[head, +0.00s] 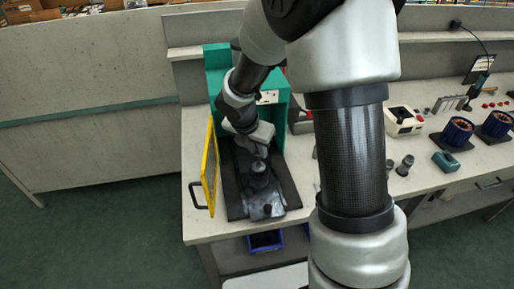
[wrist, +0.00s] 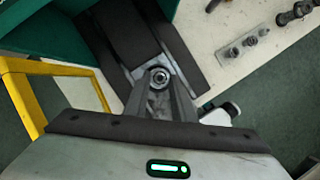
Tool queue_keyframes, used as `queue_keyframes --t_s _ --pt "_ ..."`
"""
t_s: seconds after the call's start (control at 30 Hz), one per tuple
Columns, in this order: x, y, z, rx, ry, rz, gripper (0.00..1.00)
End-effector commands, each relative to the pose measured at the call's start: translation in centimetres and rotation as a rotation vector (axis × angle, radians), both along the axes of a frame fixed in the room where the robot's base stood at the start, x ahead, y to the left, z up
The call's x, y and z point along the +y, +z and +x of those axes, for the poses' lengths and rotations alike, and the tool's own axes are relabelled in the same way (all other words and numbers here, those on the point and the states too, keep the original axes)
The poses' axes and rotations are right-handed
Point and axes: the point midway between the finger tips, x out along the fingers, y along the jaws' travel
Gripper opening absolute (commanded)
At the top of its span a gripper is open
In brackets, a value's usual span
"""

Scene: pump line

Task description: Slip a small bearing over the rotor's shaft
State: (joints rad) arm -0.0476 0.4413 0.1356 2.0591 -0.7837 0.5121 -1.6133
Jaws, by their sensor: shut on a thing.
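My gripper (head: 256,152) is low over a grey metal fixture (head: 265,208) in front of the green press. In the wrist view my gripper's fingers (wrist: 160,90) come together at a small ring-shaped bearing (wrist: 159,76), which they are shut on. A dark round centre shows inside the ring; I cannot tell whether it is a shaft end or the bare hole. In the head view a dark upright cylindrical part (head: 259,175) stands on the fixture just below my gripper. I cannot tell for sure that it is the rotor. The fingers hide part of it.
The green press housing (head: 217,62) stands behind, with a yellow-framed guard (head: 210,165) at its left. A dark base plate (head: 236,206) lies under the fixture. In the wrist view a light metal strip with small round parts (wrist: 242,47) lies at upper right. Blue-rimmed stators (head: 457,132) stand farther right.

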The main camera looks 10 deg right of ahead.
Motion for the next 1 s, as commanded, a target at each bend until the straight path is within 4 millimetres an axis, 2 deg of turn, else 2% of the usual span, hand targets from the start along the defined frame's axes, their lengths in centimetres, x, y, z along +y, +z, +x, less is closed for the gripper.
queue_keyframes --t_s 0.73,0.93,0.97,1.0 --pt "0.0 -2.4 0.0 -0.001 -0.001 0.001 0.11" --pt "0.0 -2.4 0.0 -0.001 -0.001 0.001 0.11" --pt "0.0 -2.4 0.0 -0.001 -0.001 0.001 0.28" --pt "0.0 -2.4 0.0 -0.001 -0.001 0.001 0.35"
